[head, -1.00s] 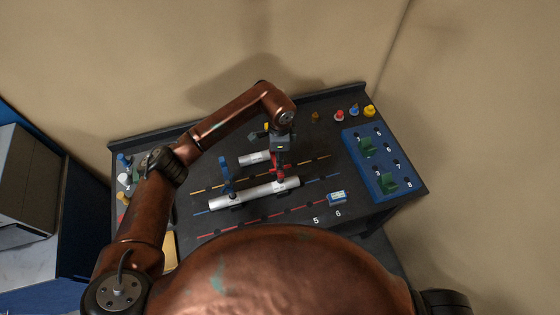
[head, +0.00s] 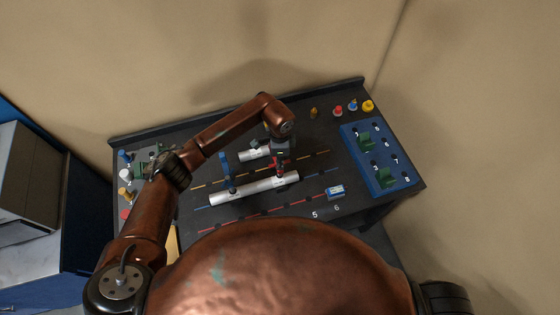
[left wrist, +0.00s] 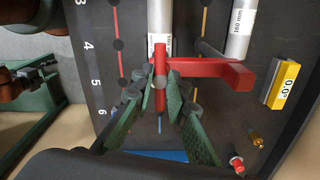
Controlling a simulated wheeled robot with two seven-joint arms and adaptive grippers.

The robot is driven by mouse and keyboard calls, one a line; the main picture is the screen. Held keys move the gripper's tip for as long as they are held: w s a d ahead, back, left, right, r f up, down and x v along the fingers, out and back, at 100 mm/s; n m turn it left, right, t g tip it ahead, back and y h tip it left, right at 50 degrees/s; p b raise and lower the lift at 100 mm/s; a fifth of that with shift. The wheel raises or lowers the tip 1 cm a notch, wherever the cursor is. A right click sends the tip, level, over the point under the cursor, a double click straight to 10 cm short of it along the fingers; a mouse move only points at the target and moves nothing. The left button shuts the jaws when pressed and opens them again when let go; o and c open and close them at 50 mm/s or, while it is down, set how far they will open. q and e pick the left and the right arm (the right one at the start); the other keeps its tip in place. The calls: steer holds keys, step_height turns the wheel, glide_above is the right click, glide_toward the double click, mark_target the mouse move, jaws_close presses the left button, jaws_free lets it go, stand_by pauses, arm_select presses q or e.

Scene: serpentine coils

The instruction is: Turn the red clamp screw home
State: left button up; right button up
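The red clamp (head: 279,163) stands over the front white tube (head: 255,190), near its right end. In the left wrist view the red clamp (left wrist: 222,75) has a long arm reaching right and a narrow red bar with a grey round knob. My left gripper (left wrist: 161,82) has green-padded fingers on both sides of that bar, close to it. I cannot tell whether the pads touch it. In the head view my left gripper (head: 276,145) is over the clamp, partly hidden by my arm. My right gripper is out of view.
A shorter white tube (head: 253,155) lies behind. A blue board (head: 393,178) with green blocks is at right. Small coloured knobs (head: 338,110) stand at the back right. A blue-white block (head: 335,192) lies in front.

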arm_select(q)
jaws_close()
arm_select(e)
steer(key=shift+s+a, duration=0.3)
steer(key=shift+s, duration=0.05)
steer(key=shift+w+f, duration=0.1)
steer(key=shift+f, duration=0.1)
